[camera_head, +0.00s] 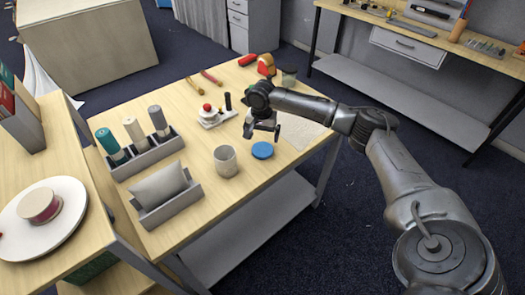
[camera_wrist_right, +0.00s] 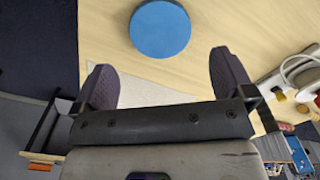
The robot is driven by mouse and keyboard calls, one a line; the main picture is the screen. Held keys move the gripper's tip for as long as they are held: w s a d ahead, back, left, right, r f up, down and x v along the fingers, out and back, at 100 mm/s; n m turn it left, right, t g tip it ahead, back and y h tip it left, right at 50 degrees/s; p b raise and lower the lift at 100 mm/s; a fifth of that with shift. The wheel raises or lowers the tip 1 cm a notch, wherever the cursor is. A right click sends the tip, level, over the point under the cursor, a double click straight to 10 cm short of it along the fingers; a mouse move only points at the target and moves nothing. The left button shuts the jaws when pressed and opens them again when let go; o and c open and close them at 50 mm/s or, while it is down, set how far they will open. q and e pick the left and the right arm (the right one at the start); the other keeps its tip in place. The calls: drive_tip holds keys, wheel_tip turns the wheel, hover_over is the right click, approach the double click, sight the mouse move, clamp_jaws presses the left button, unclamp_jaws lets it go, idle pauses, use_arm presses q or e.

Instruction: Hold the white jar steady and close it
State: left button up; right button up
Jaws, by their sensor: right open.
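My right gripper (camera_head: 263,131) is above the table, just behind the lid in the head view. Its two fingers are spread and empty in the right wrist view (camera_wrist_right: 164,80), with the lid beyond the fingertips. The jar is not seen in the right wrist view. My left gripper is in neither view.
A grey rack (camera_head: 146,158) of bottles and a grey tray (camera_head: 168,209) with a cushion stand left of the jar. A white device with a red knob (camera_head: 209,114) stands behind it. A pale mat (camera_head: 296,130) lies right of the lid.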

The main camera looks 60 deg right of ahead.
sight(262, 150)
wheel_tip(262, 150, down, 2)
drive_tip(key=shift+f, duration=0.15)
idle(0.3)
drive_tip(key=f, duration=0.2)
drive_tip(key=f+b, duration=0.1)
drive_tip(key=f, duration=0.1)
drive_tip(key=shift+d+f, duration=0.2)
drive_tip(key=shift+f, duration=0.4)
drive_tip(key=c, duration=0.7)
drive_tip(key=shift+o, duration=0.2)
drive_tip(key=shift+r, duration=0.1)
